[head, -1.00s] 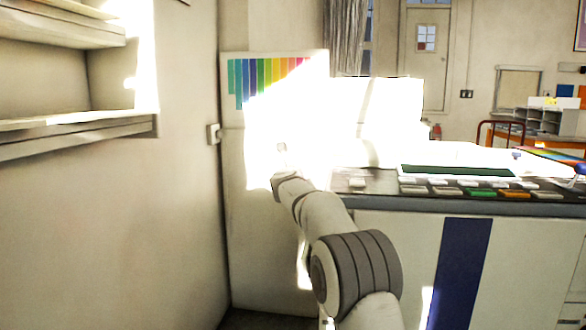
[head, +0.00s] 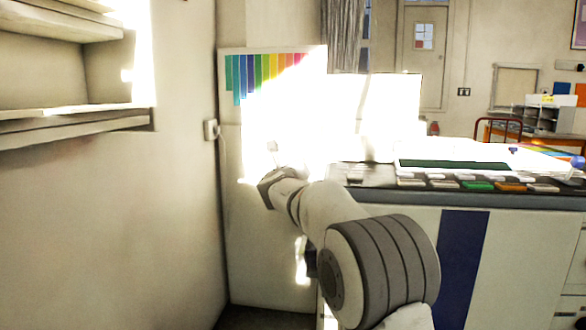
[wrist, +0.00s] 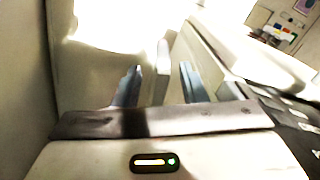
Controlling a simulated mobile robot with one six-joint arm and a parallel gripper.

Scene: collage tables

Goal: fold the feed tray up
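My gripper (wrist: 160,82) is open in the wrist view, its two blue-grey fingers apart. A pale upright slab (wrist: 162,60) shows between the fingers, with a gap on each side; it may be the feed tray's edge, but glare makes this unsure. In the head view my gripper (head: 272,150) is partly lost in glare, left of the white machine (head: 395,255) with a blue stripe. A bright white panel (head: 390,105) stands upright behind the machine's left end. I cannot tell in the head view which part is the feed tray.
A wall with shelves (head: 70,125) is close on the left. A colour-striped board (head: 270,72) stands behind my gripper. The machine's top carries a dark strip with several coloured keys (head: 480,186). A narrow gap lies between wall and machine.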

